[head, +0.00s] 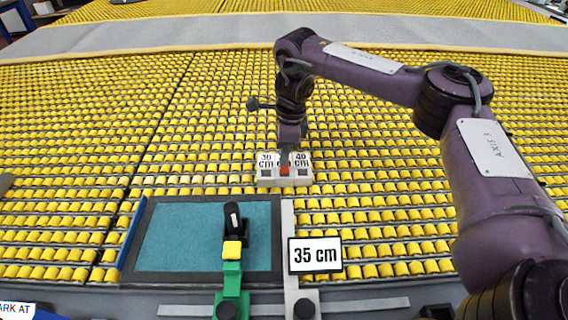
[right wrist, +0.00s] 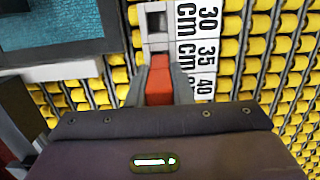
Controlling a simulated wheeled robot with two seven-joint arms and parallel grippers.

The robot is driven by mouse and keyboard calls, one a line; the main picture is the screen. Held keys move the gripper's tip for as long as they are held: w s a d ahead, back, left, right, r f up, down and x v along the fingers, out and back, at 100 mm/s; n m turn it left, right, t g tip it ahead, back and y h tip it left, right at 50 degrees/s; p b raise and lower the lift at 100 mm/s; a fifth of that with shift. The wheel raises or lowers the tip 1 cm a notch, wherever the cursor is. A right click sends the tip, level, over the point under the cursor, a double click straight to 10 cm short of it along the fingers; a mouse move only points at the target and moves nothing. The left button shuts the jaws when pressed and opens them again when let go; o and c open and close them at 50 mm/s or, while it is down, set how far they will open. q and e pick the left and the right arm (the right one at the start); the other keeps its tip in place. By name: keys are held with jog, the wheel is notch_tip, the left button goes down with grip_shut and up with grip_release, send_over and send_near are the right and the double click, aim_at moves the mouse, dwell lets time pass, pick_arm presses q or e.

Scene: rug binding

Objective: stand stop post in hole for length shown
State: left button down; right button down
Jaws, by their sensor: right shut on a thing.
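The red stop post (head: 284,170) is between the fingers of my right gripper (head: 285,158), which is shut on it. The post is at the middle of a white block (head: 265,182) labelled 30 cm at left and 40 cm at right; my gripper hides the middle label. In the right wrist view the post (right wrist: 159,82) lines up near the 35 label, and the block (right wrist: 195,45) shows an open square hole beside 30. Whether the post's foot is inside the middle hole is hidden. A sign (head: 315,255) reads 35 cm. My left gripper is not in view.
A teal mat piece (head: 180,235) lies in a dark frame in front of the block. A green clamp (head: 231,280) with a yellow block and black handle (head: 233,215) stands over it. A pale bar (head: 289,225) runs along its right side. Yellow rollers surround the area.

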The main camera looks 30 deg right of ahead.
notch_tip(320, 180, down, 3)
jog(key=shift+r, duration=0.1)
jog(key=shift+f, duration=0.25)
jog(key=shift+f, duration=0.1)
jog(key=c, duration=1.3)
grip_release()
